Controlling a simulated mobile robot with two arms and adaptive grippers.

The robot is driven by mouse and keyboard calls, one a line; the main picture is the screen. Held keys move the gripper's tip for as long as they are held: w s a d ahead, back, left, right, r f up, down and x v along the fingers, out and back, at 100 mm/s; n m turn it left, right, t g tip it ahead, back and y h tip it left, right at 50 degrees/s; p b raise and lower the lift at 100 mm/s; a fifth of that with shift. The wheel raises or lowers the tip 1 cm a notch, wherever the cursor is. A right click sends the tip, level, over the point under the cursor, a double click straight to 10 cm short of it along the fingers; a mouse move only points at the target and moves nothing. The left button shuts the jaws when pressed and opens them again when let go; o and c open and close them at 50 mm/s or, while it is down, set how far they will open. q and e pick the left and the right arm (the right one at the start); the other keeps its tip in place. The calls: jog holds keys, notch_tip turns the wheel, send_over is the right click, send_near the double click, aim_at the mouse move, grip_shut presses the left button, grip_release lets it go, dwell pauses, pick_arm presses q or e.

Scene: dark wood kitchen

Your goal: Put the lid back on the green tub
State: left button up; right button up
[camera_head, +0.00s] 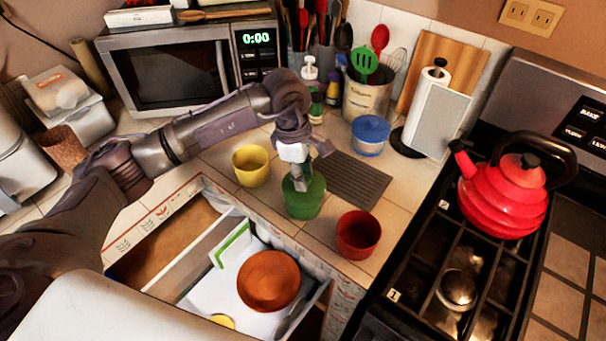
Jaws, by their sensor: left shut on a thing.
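The green tub (303,207) stands on the tiled counter near its front edge, between a yellow tub and a red tub. My left gripper (299,184) reaches down from above to the top of the green tub. It is shut on a green piece there, which looks like the lid (316,184). The gripper hides part of this piece, and green on green makes its edge hard to see. I cannot tell whether it rests flat on the rim. My right gripper is not in view.
A dark ridged mat (352,181) lies behind. An open drawer in front holds an orange bowl (268,281). A red kettle (505,195) is on the stove.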

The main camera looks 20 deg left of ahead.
pick_arm(q)
jog(key=shift+f+b, duration=0.2)
jog(key=shift+b, duration=0.95)
dwell(1.5)
dwell(0.4)
jog(key=o, duration=1.4)
jog(key=shift+o, duration=0.2)
jog(key=shift+r, duration=0.15)
jog(key=shift+r+p, duration=1.5)
jog(key=shift+r, duration=1.9)
grip_shut()
